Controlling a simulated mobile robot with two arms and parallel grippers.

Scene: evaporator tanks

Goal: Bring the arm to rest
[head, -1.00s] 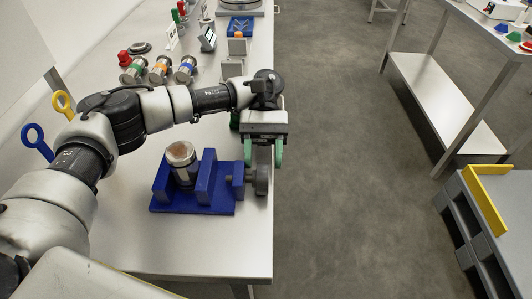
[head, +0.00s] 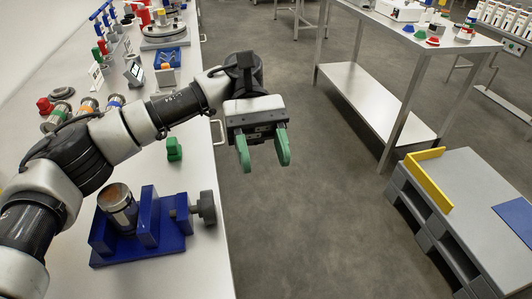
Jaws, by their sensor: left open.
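My left gripper (head: 264,150) is open and empty, with two green fingers apart. It hangs over the floor just past the right edge of the steel bench (head: 205,262). My left arm reaches across the bench from the lower left. Below it on the bench stands a blue vise (head: 150,218) with a dark grey knob (head: 207,207) on its right side. A metal canister (head: 118,208) with a brownish top sits in the vise, slightly tilted in the picture. The gripper is apart from the vise and the knob. My right gripper is not in view.
Behind the arm on the bench are a small green block (head: 174,149), several banded metal canisters and a blue tray (head: 170,58). A steel table (head: 385,95) stands at the back right. A grey pallet (head: 470,225) with a yellow corner piece is at right. Open floor lies between.

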